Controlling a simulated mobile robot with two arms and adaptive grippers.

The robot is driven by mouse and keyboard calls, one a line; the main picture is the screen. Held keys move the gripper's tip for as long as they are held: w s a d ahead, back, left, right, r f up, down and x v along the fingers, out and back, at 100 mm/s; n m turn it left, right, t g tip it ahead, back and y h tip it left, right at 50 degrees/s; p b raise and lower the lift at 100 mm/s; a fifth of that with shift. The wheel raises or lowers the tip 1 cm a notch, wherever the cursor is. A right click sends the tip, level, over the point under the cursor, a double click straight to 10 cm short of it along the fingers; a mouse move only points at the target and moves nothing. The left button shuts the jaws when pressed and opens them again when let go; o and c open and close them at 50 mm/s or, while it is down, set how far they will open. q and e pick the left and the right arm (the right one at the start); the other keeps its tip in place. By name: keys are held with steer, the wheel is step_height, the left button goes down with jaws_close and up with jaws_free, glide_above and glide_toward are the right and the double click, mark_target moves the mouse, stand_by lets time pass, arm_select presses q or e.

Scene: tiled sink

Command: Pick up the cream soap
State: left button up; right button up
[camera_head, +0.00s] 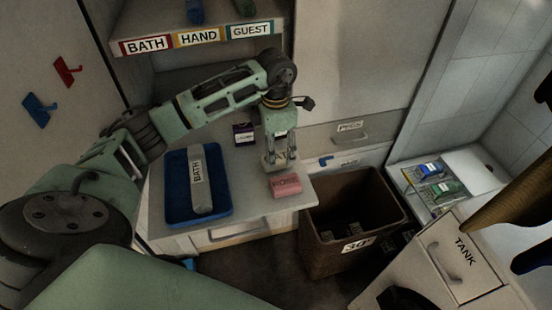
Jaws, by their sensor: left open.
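The left gripper (281,160) points down over the counter, its fingers apart. A pale cream block (273,166), probably the cream soap, is low at the fingertips, partly hidden by them. I cannot tell whether the fingers touch it. A pink soap bar (285,186) with dark lettering lies just in front, near the counter's edge. My right gripper does not show.
A small dark box (243,133) stands behind. A brown bin (320,245) is right of the counter (245,170). A shelf labelled BATH, HAND, GUEST (197,39) hangs above.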

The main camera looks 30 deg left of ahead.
mark_target(276, 157)
arm_select(q)
step_height(276, 157, down, 4)
steer(key=shift+w+a+f+p, duration=0.1)
steer(key=shift+w+p, duration=0.05)
steer(key=shift+p, duration=0.3)
steer(key=c, duration=1.3)
steer(key=shift+c, duration=0.3)
steer(key=shift+r, duration=0.2)
